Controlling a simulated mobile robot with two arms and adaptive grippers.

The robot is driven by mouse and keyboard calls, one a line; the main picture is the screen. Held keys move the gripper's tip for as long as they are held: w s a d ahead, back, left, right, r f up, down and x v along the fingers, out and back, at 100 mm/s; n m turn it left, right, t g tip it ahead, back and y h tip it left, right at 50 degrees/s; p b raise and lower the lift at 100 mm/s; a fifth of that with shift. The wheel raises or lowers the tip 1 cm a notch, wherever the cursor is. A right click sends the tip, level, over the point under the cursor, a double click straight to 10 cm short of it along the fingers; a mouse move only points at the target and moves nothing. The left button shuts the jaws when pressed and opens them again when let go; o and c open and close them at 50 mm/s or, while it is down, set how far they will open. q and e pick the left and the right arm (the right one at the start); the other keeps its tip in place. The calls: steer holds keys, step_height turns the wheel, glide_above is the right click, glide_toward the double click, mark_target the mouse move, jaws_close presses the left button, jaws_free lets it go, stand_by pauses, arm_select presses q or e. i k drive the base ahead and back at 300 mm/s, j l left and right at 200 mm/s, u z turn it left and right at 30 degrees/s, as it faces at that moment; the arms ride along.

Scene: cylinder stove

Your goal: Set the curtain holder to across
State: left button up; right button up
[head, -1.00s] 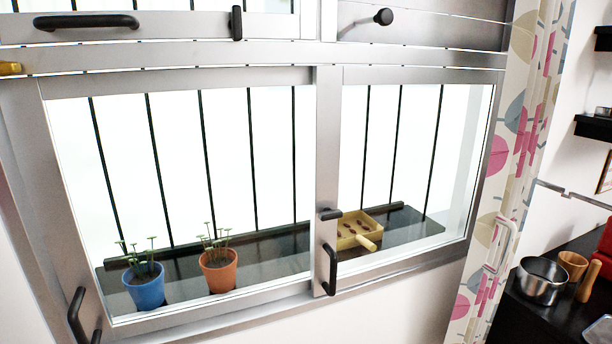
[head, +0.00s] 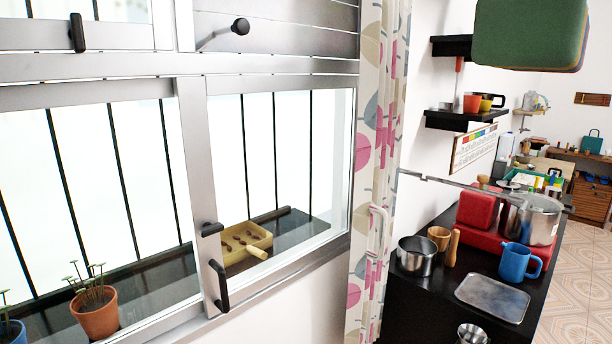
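A patterned curtain (head: 371,120) with pink, grey and cream shapes hangs bunched to the right of the window in the head view. A white loop-shaped piece (head: 378,228), which looks like the curtain holder, stands upright at the curtain's front, around mid-height. I cannot tell from this angle whether it lies across the curtain or beside it. Neither of my grippers is in view.
The silver-framed window (head: 192,180) fills the left. A thin metal bar (head: 480,186) juts over the black counter (head: 410,310), which holds a pot (head: 415,256), a blue mug (head: 517,262) and red blocks. A green block (head: 530,32) is at top right. Tiled floor (head: 572,280) lies beyond.

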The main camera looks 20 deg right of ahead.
mark_target(482, 178)
steer(key=z, duration=1.7)
